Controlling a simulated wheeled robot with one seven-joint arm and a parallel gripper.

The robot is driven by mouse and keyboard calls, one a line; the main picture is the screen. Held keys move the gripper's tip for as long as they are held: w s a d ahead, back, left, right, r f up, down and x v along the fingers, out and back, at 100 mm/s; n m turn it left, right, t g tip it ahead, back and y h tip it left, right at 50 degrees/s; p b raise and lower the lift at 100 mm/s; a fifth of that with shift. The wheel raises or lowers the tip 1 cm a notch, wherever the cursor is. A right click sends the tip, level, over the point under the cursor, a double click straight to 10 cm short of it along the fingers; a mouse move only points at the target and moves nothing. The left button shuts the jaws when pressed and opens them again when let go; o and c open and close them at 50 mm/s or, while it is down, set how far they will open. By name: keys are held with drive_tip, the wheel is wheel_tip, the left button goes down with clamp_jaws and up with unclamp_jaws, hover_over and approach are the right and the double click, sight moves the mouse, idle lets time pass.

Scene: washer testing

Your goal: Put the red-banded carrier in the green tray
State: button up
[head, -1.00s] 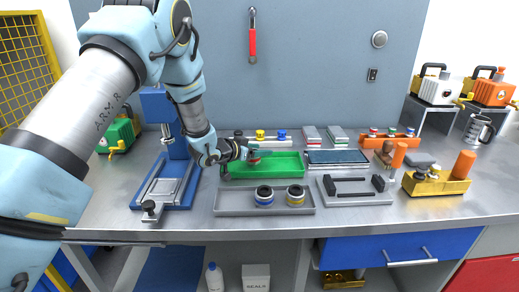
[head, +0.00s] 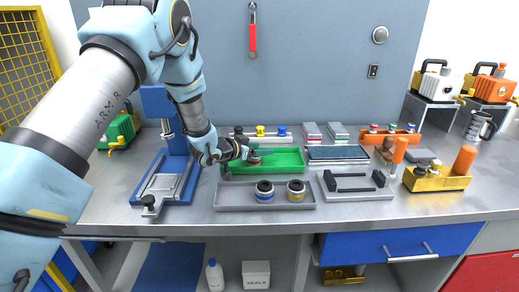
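The green tray (head: 290,161) lies on the bench in front of the blue-grey back panel. My gripper (head: 255,154) reaches in from the left, low over the tray's left part. A small round carrier (head: 254,160) with a trace of red shows at the fingertips, inside the tray's outline. It is small and partly covered by my gripper, so I cannot tell whether the fingers still grip it or whether it rests on the tray floor.
A grey tray (head: 231,198) in front holds a blue-banded carrier (head: 264,192) and a yellow-banded carrier (head: 296,190). A blue press (head: 166,175) stands left. A rack (head: 270,138) with carriers stands behind. A grey fixture (head: 355,183) lies right.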

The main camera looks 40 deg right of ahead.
drive_tip(key=shift+o, duration=0.9)
drive_tip(key=shift+w+a+f, duration=0.1)
drive_tip(key=shift+a+f, duration=0.15)
drive_tip(key=shift+f, duration=0.1)
drive_tip(key=shift+w+r+p, duration=0.1)
drive_tip(key=shift+r+p, duration=0.45)
drive_tip(key=shift+w+a, duration=0.1)
drive_tip(key=shift+a, duration=0.25)
drive_tip(key=b+v, duration=0.1)
drive_tip(key=v, duration=0.2)
drive_tip(key=b+v, duration=0.1)
drive_tip(key=v, duration=0.3)
drive_tip(key=r+b+v, duration=0.1)
drive_tip(key=v, duration=0.3)
drive_tip(key=shift+s+d, duration=0.1)
drive_tip(key=shift+s, duration=0.2)
